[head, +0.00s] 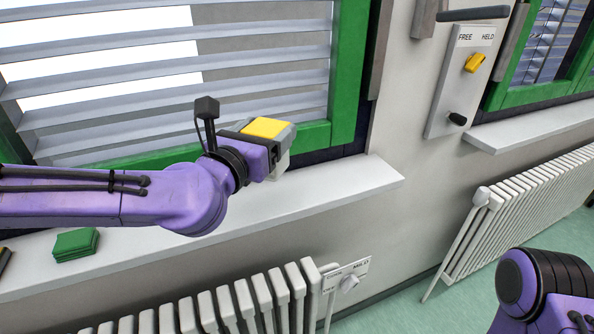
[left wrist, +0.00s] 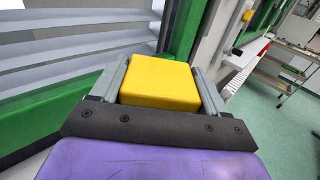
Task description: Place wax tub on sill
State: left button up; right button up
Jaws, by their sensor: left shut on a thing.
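The wax tub (head: 267,128) shows as a yellow block between the fingers of my left gripper (head: 272,134). In the left wrist view the yellow tub (left wrist: 160,83) sits between the two grey fingers of the left gripper (left wrist: 160,78), which is shut on it. The tub's lower part is mostly hidden by the gripper. The white sill (head: 335,190) runs below the green-framed window, and the gripper is over its right half. I cannot tell whether the tub touches the sill. My right arm shows at the lower right of the head view, but its gripper is out of frame.
A green folded stack (head: 75,244) lies on the sill's left part. Window blinds (head: 250,60) and the green frame (head: 347,75) rise behind. A white radiator (head: 245,305) stands below. A lever panel (head: 462,80) is on the wall to the right. The sill's right end is clear.

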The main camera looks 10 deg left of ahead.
pick_arm(q)
jog(key=w+d, duration=0.1)
jog(key=w+d+f+p, duration=0.1)
jog(key=shift+w+f, duration=0.15)
jog(key=shift+w, duration=0.2)
jog(key=w+f+p, duration=0.1)
jog(key=w+f, duration=0.1)
jog(key=f, duration=0.1)
jog(key=w+d+f+p, duration=0.1)
jog(key=w+f, duration=0.1)
jog(key=f, duration=0.1)
jog(key=w+d+f, duration=0.1)
jog(key=f, duration=0.2)
jog(key=shift+w+f+p, duration=0.3)
jog(key=shift+w+p, duration=0.1)
jog(key=shift+w+f, duration=0.3)
jog(key=shift+f, duration=0.05)
jog(key=shift+s+f+b, duration=0.1)
jog(key=shift+b, duration=0.25)
jog(key=o, duration=1.2)
jog(key=shift+s, duration=0.1)
pick_arm(e)
jog(key=r, duration=0.3)
jog(key=shift+s+r, duration=0.3)
jog(key=shift+r, duration=0.1)
pick_arm(q)
jog(key=shift+r, duration=0.2)
pick_arm(e)
jog(key=shift+r, duration=0.1)
